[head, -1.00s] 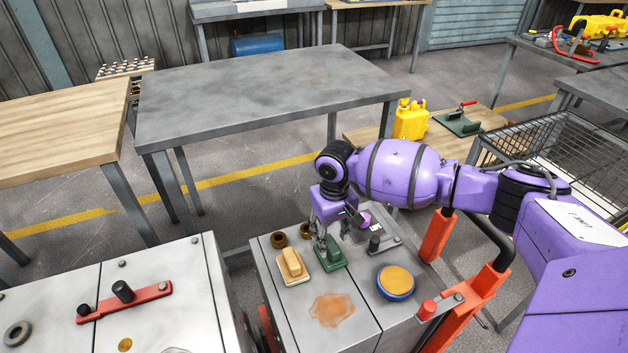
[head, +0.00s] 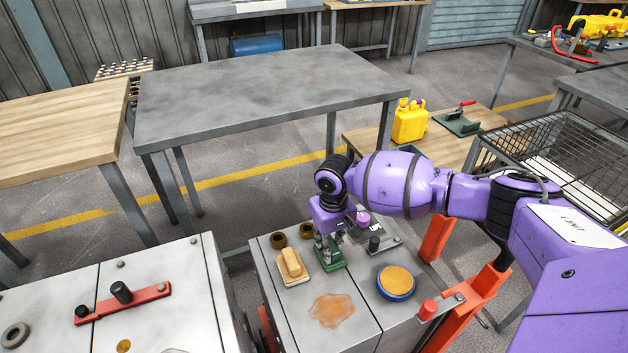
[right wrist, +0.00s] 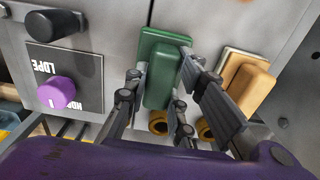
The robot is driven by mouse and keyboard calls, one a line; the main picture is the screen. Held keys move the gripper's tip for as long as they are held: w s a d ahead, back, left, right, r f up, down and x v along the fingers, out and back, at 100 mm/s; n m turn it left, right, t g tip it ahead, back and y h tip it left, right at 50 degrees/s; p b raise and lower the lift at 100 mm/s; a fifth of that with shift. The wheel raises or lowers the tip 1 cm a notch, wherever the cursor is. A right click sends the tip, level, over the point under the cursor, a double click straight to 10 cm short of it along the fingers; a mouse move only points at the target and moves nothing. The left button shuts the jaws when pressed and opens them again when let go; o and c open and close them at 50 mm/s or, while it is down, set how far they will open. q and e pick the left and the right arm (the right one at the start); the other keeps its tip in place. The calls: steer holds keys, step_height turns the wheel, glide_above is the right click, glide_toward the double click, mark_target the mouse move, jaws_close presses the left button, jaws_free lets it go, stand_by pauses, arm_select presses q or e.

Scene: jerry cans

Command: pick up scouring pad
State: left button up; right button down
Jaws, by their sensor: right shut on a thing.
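The green scouring pad (head: 332,263), a block with a raised grip on a flat base, sits on the grey metal cabinet top. In the right wrist view the pad (right wrist: 161,78) shows between the two fingers. My right gripper (head: 329,243) is over it, shut on its raised grip; the fingers hide part of it in the head view. The pad appears to rest on the surface. My left gripper is not in view.
A tan block of similar shape (head: 291,265) stands close to the left. Two brown rings (head: 278,240) lie behind it. A round blue-rimmed pad (head: 396,281), a black knob (head: 375,243) and a purple knob (right wrist: 63,93) are nearby. A rusty stain (head: 332,309) marks the front.

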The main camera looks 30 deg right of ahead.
steer(key=shift+r, duration=0.65)
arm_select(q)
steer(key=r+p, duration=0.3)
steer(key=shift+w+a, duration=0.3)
arm_select(e)
steer(key=s+a+r, duration=0.3)
steer(key=s+r, duration=0.8)
steer(key=s, duration=0.2)
steer(key=shift+s+r, duration=0.35)
steer(key=shift+a, duration=0.1)
